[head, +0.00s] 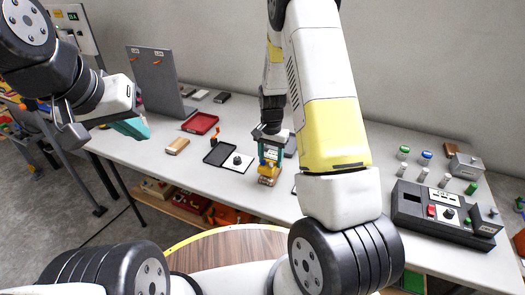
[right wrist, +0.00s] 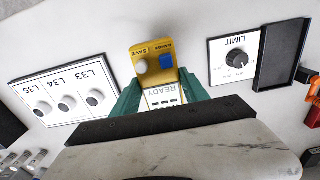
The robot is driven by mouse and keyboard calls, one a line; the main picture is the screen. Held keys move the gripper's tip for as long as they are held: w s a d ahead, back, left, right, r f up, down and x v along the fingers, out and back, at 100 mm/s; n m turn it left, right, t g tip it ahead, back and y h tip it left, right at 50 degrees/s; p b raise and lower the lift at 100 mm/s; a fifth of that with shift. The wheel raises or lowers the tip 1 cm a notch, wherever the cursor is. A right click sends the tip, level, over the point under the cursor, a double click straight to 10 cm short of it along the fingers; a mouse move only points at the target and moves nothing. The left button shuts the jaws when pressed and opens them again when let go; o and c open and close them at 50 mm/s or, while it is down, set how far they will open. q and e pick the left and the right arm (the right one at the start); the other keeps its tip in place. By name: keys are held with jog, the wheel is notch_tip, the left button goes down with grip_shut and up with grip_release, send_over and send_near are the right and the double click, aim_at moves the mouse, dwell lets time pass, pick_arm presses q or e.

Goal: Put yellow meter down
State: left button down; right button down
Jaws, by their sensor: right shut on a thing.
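The yellow meter (head: 267,178) is at the middle of the table in the head view.
The white LIMIT panel (right wrist: 222,70) and a black tray (right wrist: 284,48) lie beside the meter. A white panel marked L33 to L35 (right wrist: 62,88) lies on its other side. A red tray (head: 200,123) is further back. A dark control box (head: 437,212) stands at right.

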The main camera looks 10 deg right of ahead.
jog(key=shift+f, duration=1.75)
jog(key=shift+f, duration=0.2)
jog(key=c, duration=0.6)
grip_release()
notch_tip(320, 180, up, 13)
jog(key=shift+f, duration=0.2)
notch_tip(320, 180, up, 8)
jog(key=n+t+y, duration=0.1)
send_over(270, 160)
jog(key=s, duration=0.3)
jog(key=s+a+r+n+t+y, duration=0.1)
jog(key=s+a+r+n+t, duration=0.2)
jog(key=s+r, duration=1.05)
jog(key=s+r+n, duration=0.1)
jog(key=s, duration=0.1)
jog(key=s+n+t, duration=0.1)
jog(key=s, duration=0.2)
jog(key=s+d+r+n+t, duration=0.1)
jog(key=s, duration=0.1)
jog(key=shift+s+r, duration=0.35)
